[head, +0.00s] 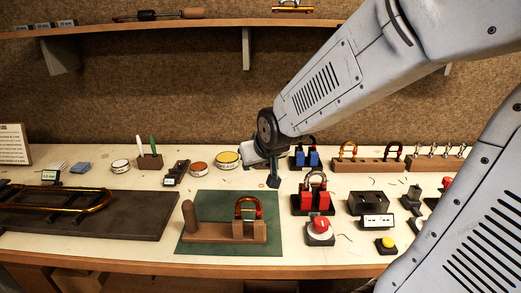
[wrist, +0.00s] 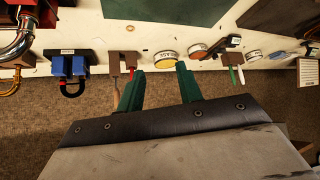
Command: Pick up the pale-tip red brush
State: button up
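My gripper (wrist: 159,68) is open in the wrist view, its two green fingers apart with nothing held between them. In the head view my gripper (head: 262,165) hangs over the back of the bench, just right of the yellow tin. A small brown holder (wrist: 122,57) stands by the left finger in the wrist view. A slim brownish-pink stick (wrist: 115,92) and a short red piece (wrist: 131,73) rise from it, the red one partly behind the finger. I cannot tell which is the pale-tip red brush. My gripper seems to hide this holder in the head view.
The yellow tin (head: 227,159) and a reddish tin (head: 199,169) stand left of my gripper. A blue clamp block (head: 306,159) stands to its right. Another holder (head: 150,162) has white and green sticks. A shelf (head: 120,28) runs above. The green mat (head: 200,244) lies in front.

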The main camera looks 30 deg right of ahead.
jog(key=shift+w+d+f+m+t+h, duration=0.3)
jog(key=shift+w+d+f+t+h, duration=0.35)
jog(key=shift+w+d+f+t, duration=1.55)
jog(key=shift+w+d+f+m+t+h, duration=0.25)
jog(key=shift+w+d+t+h, duration=0.55)
jog(key=shift+w+d, duration=2.9)
jog(key=shift+w+d+f+m+t+h, duration=0.4)
jog(key=shift+w+d+f+t, duration=1)
jog(key=shift+w, duration=3)
jog(key=shift+d+r+t, duration=0.1)
jog(key=shift+r+t, duration=0.15)
jog(key=shift+t, duration=0.05)
grip_shut()
